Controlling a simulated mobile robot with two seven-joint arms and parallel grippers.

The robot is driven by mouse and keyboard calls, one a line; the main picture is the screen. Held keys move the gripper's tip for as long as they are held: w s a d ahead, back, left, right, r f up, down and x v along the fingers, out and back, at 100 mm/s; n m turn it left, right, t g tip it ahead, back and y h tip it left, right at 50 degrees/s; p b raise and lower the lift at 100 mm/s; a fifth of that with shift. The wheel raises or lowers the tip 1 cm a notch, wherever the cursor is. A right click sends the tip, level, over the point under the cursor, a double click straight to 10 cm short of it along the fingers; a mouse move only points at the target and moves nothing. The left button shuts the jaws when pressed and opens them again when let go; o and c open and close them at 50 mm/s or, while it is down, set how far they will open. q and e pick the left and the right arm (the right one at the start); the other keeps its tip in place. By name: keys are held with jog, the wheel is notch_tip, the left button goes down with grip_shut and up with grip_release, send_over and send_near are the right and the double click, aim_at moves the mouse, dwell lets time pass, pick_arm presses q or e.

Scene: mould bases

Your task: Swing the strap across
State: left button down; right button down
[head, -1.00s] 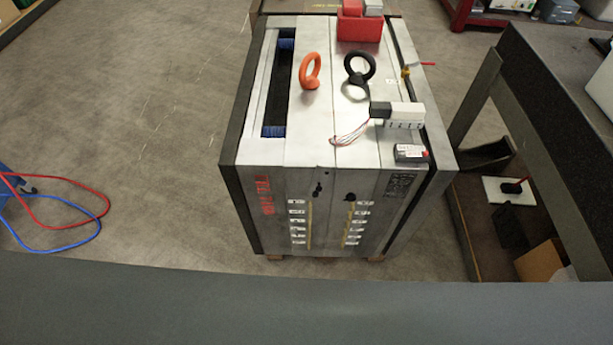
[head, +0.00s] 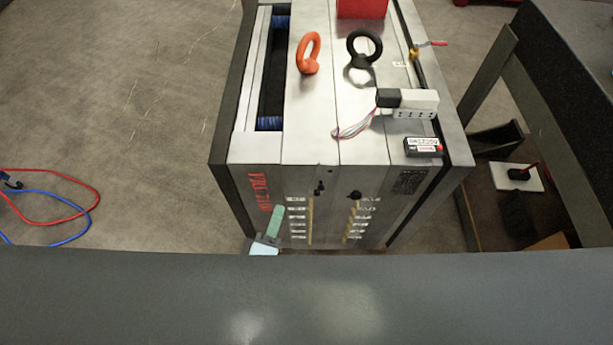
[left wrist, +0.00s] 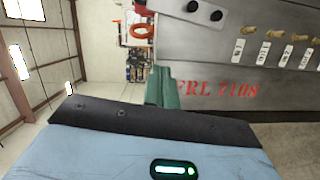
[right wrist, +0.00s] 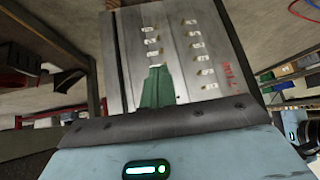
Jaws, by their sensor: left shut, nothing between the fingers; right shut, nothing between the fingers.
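The mould base (head: 330,150) is a large grey steel block with red lettering on its front. Two dark knobs or pins, a left one (head: 320,187) and a right one (head: 354,195), sit high on that front. They also show in the left wrist view (left wrist: 204,10). I cannot clearly make out which piece is the strap. My left gripper (head: 278,212) is shut and empty, in front of the lower left of the mould's front. Its green fingers (left wrist: 163,86) show beside the red lettering. My right gripper (right wrist: 157,85) is shut and empty, facing the labelled front.
An orange eyebolt (head: 308,55) and a black eyebolt (head: 364,47) stand on top. A white connector block (head: 414,102) with wires and a small labelled box (head: 423,147) sit near the right edge. A dark bench (head: 570,100) stands right. Floor at left is mostly clear, with hoses.

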aim_at(311, 168)
pick_arm(q)
jog(key=x, duration=1)
jog(key=shift+r+p, duration=0.1)
jog(key=shift+p, duration=0.25)
jog(key=shift+d+f, duration=0.15)
jog(key=shift+d, duration=0.45)
jog(key=shift+d+f, duration=0.15)
jog(key=shift+d, duration=0.4)
jog(key=shift+d+f, duration=0.1)
jog(key=shift+d, duration=0.7)
pick_arm(e)
jog(key=shift+s+r, duration=0.1)
jog(key=shift+r, duration=0.05)
